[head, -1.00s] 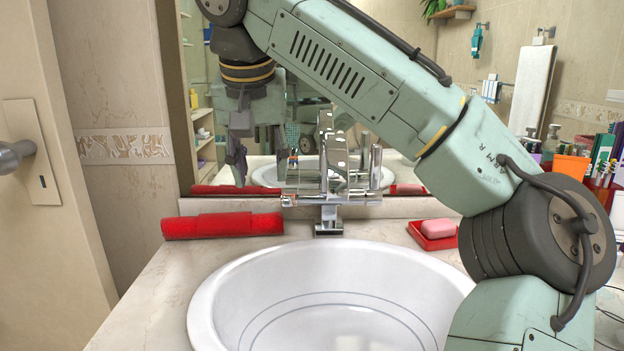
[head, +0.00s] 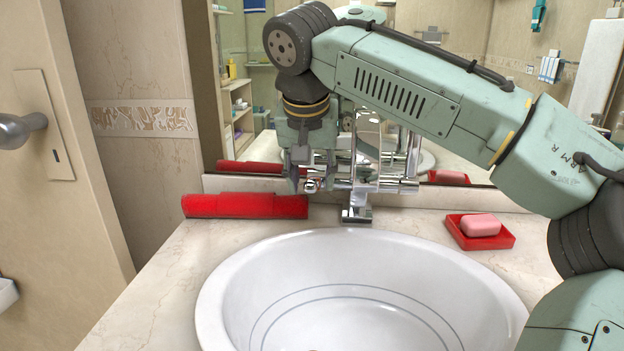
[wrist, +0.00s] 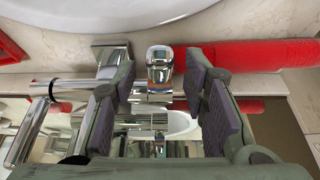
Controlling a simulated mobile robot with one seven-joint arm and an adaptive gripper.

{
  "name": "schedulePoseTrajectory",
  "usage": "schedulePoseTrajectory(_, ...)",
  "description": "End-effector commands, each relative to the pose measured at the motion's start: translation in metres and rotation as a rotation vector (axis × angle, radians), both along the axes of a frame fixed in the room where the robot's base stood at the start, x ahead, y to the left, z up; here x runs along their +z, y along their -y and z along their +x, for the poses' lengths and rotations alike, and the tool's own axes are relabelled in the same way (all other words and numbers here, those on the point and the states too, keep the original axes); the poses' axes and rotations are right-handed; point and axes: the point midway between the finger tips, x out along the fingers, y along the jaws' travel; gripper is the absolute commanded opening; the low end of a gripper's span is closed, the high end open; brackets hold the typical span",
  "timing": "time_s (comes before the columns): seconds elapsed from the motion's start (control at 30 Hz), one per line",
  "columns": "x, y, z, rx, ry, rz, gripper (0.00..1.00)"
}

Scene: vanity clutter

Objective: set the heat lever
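The chrome faucet (head: 361,180) stands behind the white sink, with a horizontal bar across it. The bar's left end carries a rounded chrome lever or knob (head: 311,185), which I take as the heat lever. In the wrist view this lever (wrist: 160,64) shows between my fingertips, with a gap on each side. My gripper (head: 303,172) points down at the bar's left end. It is open and empty, as its two dark pads (wrist: 163,80) in the wrist view show. Whether the pads reach down to the lever's depth is hard to tell.
A red rolled towel (head: 245,206) lies left of the faucet, close to my gripper. The white sink (head: 215,300) is in front. A red dish (head: 505,240) with pink soap (head: 480,225) sits at right. A mirror (head: 480,130) stands behind.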

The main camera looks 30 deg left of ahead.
Motion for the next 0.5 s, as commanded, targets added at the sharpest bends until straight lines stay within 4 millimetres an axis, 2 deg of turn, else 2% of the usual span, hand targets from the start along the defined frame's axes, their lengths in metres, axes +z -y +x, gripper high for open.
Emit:
schedulePoseTrajectory(0.2,-0.0129,-0.0022,0.0047,0.001,0.001,0.000,0.40)
schedulePoseTrajectory(0.43,-0.0137,-0.0025,0.0050,0.001,0.001,0.000,0.40)
schedulePoseTrajectory(0.5,-0.0136,-0.0025,0.0049,0.001,0.000,0.000,0.37)
